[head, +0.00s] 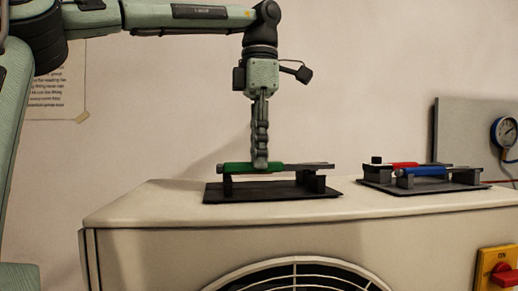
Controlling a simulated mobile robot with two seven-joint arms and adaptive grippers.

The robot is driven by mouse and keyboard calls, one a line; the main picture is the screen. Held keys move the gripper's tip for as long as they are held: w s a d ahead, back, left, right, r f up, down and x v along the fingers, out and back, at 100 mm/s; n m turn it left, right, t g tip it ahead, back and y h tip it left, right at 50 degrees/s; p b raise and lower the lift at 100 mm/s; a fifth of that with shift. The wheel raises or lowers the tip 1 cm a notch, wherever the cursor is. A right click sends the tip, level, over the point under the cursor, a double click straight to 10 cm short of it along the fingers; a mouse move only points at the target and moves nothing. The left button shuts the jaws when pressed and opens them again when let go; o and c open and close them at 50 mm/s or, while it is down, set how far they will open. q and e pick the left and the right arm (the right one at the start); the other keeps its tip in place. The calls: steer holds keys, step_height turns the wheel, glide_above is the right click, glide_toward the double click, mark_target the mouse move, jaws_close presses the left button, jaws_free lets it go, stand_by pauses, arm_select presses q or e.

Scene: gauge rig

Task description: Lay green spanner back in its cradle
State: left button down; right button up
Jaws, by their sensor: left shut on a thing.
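The green spanner (237,167) lies level along its black cradle (270,191), with its grey end (315,166) towards the right. It appears to rest on or just above the cradle's two uprights; I cannot tell if it touches them. My left gripper (260,164) points straight down and is shut on the spanner near the inner end of its green handle. My right gripper does not show.
A second dark stand (420,187) to the right holds a red tool (405,164) and a blue tool (422,171). Both stands sit on a pale fan unit (150,210). A gauge (504,132) on a grey panel and a red switch (503,275) are at the right.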

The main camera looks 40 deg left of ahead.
arm_select(q)
steer(key=shift+r+p, duration=0.1)
steer(key=shift+p, duration=0.5)
stand_by(0.8)
steer(key=shift+p, duration=0.3)
steer(key=shift+f+b, duration=0.3)
steer(key=shift+f, duration=0.55)
steer(key=c, duration=1.4)
jaws_free()
steer(key=shift+o, duration=0.2)
steer(key=shift+r, duration=3.8)
